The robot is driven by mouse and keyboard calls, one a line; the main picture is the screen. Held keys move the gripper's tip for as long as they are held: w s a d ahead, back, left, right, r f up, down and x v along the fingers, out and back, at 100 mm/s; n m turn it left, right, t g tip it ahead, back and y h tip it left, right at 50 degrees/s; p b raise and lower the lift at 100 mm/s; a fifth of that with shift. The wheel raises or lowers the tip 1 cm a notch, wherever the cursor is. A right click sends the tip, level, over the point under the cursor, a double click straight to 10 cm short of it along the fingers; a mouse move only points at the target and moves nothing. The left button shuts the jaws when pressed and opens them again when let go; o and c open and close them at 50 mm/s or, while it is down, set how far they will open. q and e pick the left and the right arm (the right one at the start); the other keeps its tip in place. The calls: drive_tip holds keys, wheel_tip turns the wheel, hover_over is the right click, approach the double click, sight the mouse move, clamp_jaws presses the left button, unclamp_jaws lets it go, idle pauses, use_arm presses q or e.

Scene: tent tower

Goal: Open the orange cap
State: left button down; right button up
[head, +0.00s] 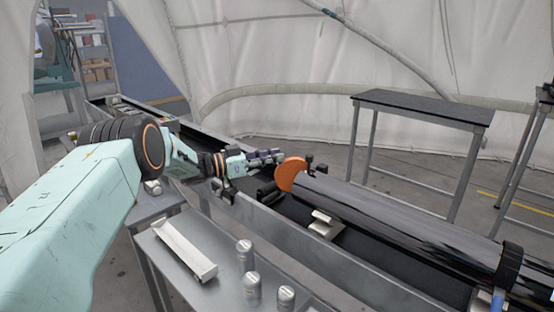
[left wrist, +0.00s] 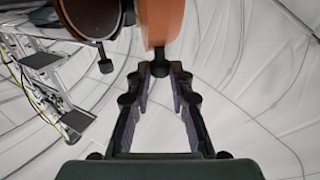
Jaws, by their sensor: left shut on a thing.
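The orange cap (head: 292,173) is at the near left end of a long grey tube (head: 395,222) in the head view. In the left wrist view the cap (left wrist: 161,22) is seen edge-on at the top, with a black knob (left wrist: 160,68) below it. To its left is a round, dark-faced tube end (left wrist: 90,18) with an orange-brown rim, and a gap shows between them. My left gripper (head: 277,155) is at the cap's left upper edge. In the left wrist view its fingers (left wrist: 160,72) converge on the knob. My right gripper is not in view.
The tube lies along a long dark trough (head: 270,222). A metal side table (head: 205,262) in front holds a white tray (head: 184,250) and several grey cylinders (head: 252,285). A black-topped table (head: 425,107) stands behind, near the white tent wall (head: 270,60).

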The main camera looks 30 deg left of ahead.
use_arm(q)
drive_tip(key=shift+s+d, duration=0.1)
drive_tip(key=shift+d, duration=0.15)
drive_tip(key=c, duration=1.5)
unclamp_jaws()
drive_tip(key=shift+a, duration=0.1)
drive_tip(key=shift+c, duration=0.2)
drive_tip(key=o, duration=0.4)
drive_tip(key=shift+c, duration=0.2)
drive_tip(key=shift+a, duration=0.15)
drive_tip(key=v, duration=1.1)
drive_tip(key=shift+s+a, duration=0.25)
drive_tip(key=shift+s, duration=0.1)
